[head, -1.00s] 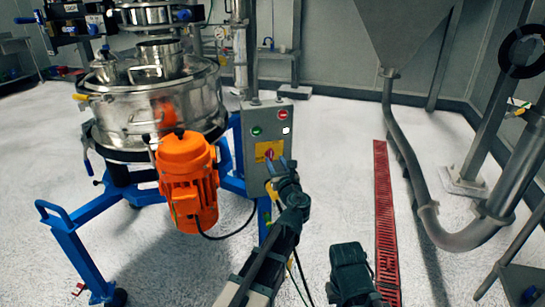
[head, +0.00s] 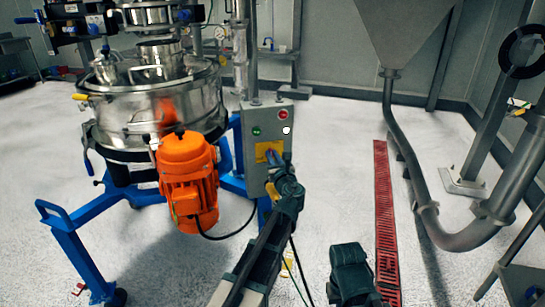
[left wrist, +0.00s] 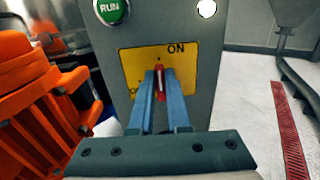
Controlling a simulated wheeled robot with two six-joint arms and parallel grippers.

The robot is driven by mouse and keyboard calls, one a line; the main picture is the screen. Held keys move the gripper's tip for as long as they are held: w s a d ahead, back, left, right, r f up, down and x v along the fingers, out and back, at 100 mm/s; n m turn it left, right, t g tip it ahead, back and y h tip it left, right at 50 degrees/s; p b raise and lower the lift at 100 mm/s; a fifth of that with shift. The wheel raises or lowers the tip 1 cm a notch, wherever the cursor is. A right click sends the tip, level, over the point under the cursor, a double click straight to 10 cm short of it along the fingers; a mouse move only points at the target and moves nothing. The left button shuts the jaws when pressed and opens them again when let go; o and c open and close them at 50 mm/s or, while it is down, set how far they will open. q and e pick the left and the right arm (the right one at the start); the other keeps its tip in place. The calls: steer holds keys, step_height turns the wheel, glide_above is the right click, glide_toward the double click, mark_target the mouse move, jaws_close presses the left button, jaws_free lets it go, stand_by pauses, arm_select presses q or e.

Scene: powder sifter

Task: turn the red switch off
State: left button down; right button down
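The red switch (left wrist: 160,82) sits on a yellow plate (left wrist: 128,62) on the grey control box (head: 276,128). In the left wrist view its handle stands about upright, with the word ON above and slightly right of it. Its lower part and most of the plate's lower lettering are hidden by my fingers. My left gripper (head: 272,158) is at the switch, with one blue finger on each side of the handle. The fingers look shut on it; the left wrist view also shows the gripper (left wrist: 160,88) there.
A green RUN button (left wrist: 111,10) and a white lamp (left wrist: 207,9) sit above the plate. A red button (head: 283,114) is higher on the box. The orange motor (head: 187,178) and steel sifter (head: 150,105) stand left.

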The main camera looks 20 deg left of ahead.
arm_select(q)
steer(key=shift+n, duration=0.3)
steer(key=shift+s+a+f+n+b, duration=0.15)
steer(key=shift+a+f+n+b, duration=0.1)
steer(key=shift+n, duration=2.6)
steer(key=shift+s+a+f+n+b, duration=0.1)
steer(key=shift+a+f+n+b, duration=0.15)
steer(key=shift+n, duration=2.65)
steer(key=shift+s+a+f+n+b, duration=0.15)
steer(key=shift+f+n+b, duration=0.15)
steer(key=shift+n, duration=2.55)
steer(key=c, duration=0.9)
jaws_free()
steer(key=shift+s, duration=0.1)
